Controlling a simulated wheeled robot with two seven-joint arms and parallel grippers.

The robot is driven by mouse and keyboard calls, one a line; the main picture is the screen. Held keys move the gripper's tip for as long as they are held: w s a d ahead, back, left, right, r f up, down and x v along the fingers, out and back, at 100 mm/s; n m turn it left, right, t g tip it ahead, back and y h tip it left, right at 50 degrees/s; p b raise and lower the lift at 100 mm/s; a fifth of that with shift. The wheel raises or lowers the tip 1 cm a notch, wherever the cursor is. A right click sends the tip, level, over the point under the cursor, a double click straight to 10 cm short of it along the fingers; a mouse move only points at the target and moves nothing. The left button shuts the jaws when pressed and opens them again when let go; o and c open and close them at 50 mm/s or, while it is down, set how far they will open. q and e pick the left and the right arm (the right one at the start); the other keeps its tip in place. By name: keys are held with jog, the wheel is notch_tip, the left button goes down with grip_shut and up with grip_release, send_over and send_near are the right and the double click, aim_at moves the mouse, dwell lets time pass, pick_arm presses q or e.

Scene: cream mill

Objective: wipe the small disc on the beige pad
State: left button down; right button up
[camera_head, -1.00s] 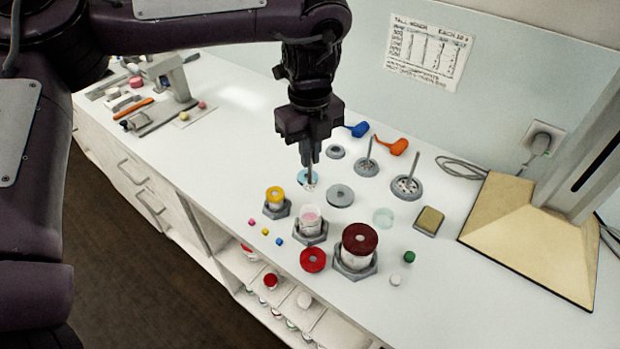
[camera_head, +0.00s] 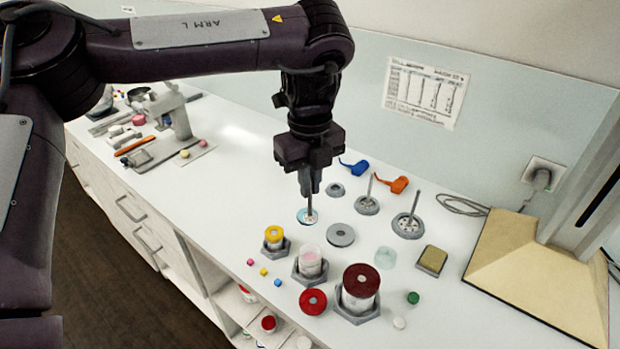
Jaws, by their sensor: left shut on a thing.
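My left gripper (camera_head: 309,191) points down over the counter and is shut on a thin upright rod. At the rod's foot is a small pale disc (camera_head: 310,218), too small to show in detail. It overlaps a round light-blue-edged piece (camera_head: 300,217); I cannot tell whether they touch. The beige pad (camera_head: 433,257), a tan block with a dark grey edge, lies to the right, well apart from the gripper. My right gripper is out of view.
Two rodded discs in grey holders (camera_head: 408,227), an empty-looking grey holder (camera_head: 335,189) and a flat grey ring (camera_head: 341,235) stand nearby. Jars in hexagonal holders, including a dark-red-lidded one (camera_head: 361,281), stand in front. A tan stand base (camera_head: 520,262) is right.

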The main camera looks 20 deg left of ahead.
aim_at(310, 217)
pick_arm(q)
jog(key=shift+f+b, duration=2)
jog(key=shift+f, duration=1.95)
